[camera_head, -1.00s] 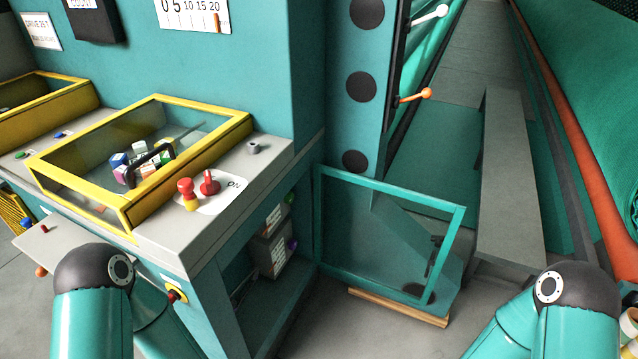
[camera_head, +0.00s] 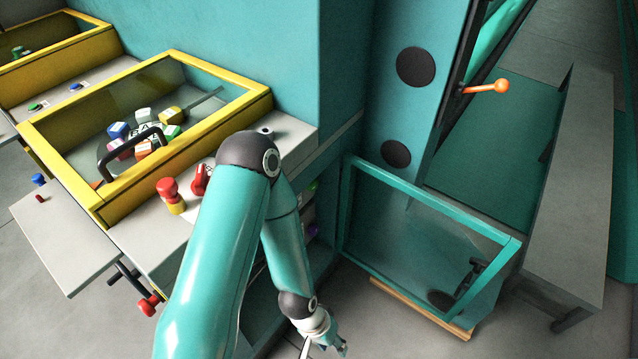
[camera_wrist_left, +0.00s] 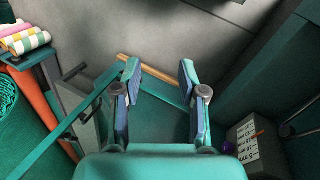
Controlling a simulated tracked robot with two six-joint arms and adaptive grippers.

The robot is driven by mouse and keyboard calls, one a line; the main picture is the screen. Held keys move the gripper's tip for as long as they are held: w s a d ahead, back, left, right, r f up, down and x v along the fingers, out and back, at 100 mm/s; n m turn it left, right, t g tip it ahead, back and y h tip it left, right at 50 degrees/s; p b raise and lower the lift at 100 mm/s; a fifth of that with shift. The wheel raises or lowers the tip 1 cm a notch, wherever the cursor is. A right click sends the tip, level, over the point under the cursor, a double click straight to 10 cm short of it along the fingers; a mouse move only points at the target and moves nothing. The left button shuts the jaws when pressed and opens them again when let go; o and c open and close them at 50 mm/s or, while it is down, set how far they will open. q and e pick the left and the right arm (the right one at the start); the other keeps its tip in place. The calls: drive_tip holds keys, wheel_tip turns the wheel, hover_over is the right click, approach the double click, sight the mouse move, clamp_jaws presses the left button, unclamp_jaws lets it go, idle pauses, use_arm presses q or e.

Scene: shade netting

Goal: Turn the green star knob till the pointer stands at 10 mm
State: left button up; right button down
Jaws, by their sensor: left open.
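A small green knob (camera_head: 314,186) shows at the cabinet opening, just right of my left forearm. It is partly hidden, and I cannot make out a star shape. The green knob cannot be made out in that view. My right gripper is not in view.
A glazed teal door (camera_head: 430,245) stands open right of the cabinet, near my left gripper. A purple knob (camera_head: 313,230) sits below the green one. A labelled grey box (camera_wrist_left: 247,143) is at the wrist view's right. A yellow-framed bin (camera_head: 62,168) stands on the counter.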

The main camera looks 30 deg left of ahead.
use_arm(q)
drive_tip(key=shift+a, duration=0.1)
drive_tip(key=shift+o, duration=1.1)
drive_tip(key=n+t+y+b, duration=0.65)
drive_tip(key=y+b, duration=1.85)
drive_tip(key=b, duration=1.5)
approach(316, 186)
drive_tip(key=shift+n+g, duration=0.65)
drive_tip(key=shift+g, duration=0.2)
drive_tip(key=b+x, duration=0.1)
drive_tip(key=x, duration=0.2)
drive_tip(key=b+x, duration=0.1)
drive_tip(key=x, duration=0.2)
drive_tip(key=b+x, duration=0.1)
drive_tip(key=x, duration=0.2)
drive_tip(key=shift+w+a+r, duration=0.1)
drive_tip(key=shift+w+r, duration=0.2)
drive_tip(key=shift+w, duration=0.05)
